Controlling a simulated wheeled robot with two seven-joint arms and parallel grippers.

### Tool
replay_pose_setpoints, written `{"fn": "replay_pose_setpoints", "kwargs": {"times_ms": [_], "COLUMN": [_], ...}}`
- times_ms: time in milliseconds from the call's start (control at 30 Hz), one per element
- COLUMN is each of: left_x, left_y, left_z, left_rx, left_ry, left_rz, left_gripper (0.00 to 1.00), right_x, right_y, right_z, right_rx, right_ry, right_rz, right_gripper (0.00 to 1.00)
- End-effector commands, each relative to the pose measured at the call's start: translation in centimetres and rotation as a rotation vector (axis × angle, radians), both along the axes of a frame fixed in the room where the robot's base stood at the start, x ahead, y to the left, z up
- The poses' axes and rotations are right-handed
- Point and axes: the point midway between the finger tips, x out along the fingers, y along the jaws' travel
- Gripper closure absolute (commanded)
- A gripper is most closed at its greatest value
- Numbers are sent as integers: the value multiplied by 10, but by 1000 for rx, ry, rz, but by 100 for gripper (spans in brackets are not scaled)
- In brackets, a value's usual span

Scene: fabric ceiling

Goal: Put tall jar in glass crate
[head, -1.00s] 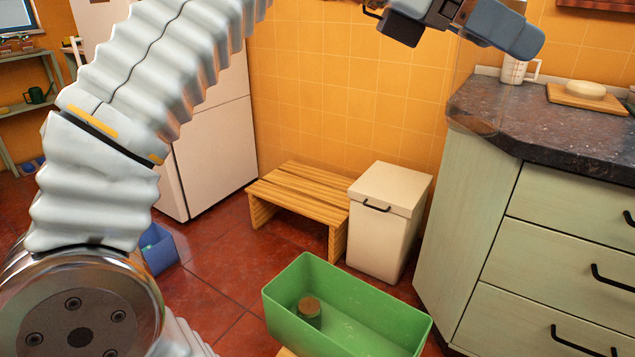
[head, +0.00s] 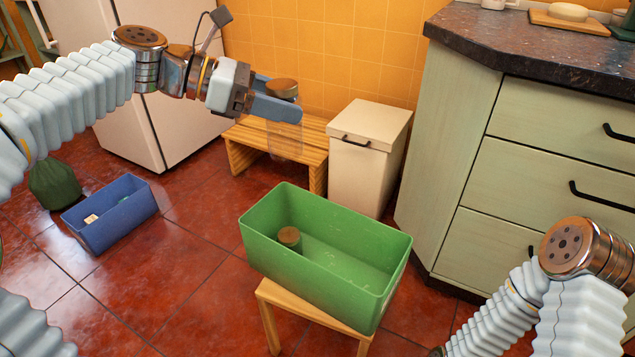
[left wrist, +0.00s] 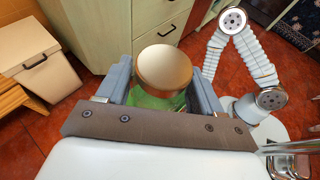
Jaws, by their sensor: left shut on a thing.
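The tall jar has a clear body (head: 287,143) and a round brown lid (head: 282,88). My left gripper (head: 284,107) is shut on it just below the lid, and the jar hangs roughly upright in the air. In the head view it shows above the far left part of the green crate (head: 385,288). The left wrist view shows the lid (left wrist: 164,69) between the two fingers, with part of the green crate (left wrist: 158,102) below. A smaller jar with a brown lid (head: 289,236) stands inside the crate at its left end. My right gripper is out of view; only its arm shows.
The green crate rests on a low wooden stool (head: 310,314). A blue crate (head: 113,222) and a dark green object (head: 55,184) are on the floor at left. A wooden bench (head: 245,150) and a cream bin (head: 362,165) stand behind. Drawers (head: 545,180) bound the right side.

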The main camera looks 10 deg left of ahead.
Motion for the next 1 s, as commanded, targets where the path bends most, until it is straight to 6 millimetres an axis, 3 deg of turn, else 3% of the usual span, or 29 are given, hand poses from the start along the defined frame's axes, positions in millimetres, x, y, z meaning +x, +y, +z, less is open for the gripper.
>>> {"fn": "replay_pose_setpoints", "kwargs": {"times_ms": [33,200,300,400,600,1000], "left_x": [9,20,15,7,-3,-4], "left_y": [-17,-77,-107,-130,-151,-153], "left_z": [-44,-151,-203,-240,-276,-335], "left_rx": [-5,-5,-4,-2,0,2], "left_ry": [12,6,3,-1,-6,-5], "left_rz": [-79,-339,-463,-554,-637,-643], "left_gripper": [69,69,69,69,69,69], "right_x": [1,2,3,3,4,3], "right_y": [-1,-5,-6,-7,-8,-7], "right_z": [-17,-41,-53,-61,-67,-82], "right_rx": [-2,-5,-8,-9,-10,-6], "right_ry": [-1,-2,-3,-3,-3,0], "right_rz": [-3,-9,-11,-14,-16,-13], "right_gripper": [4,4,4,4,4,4]}}
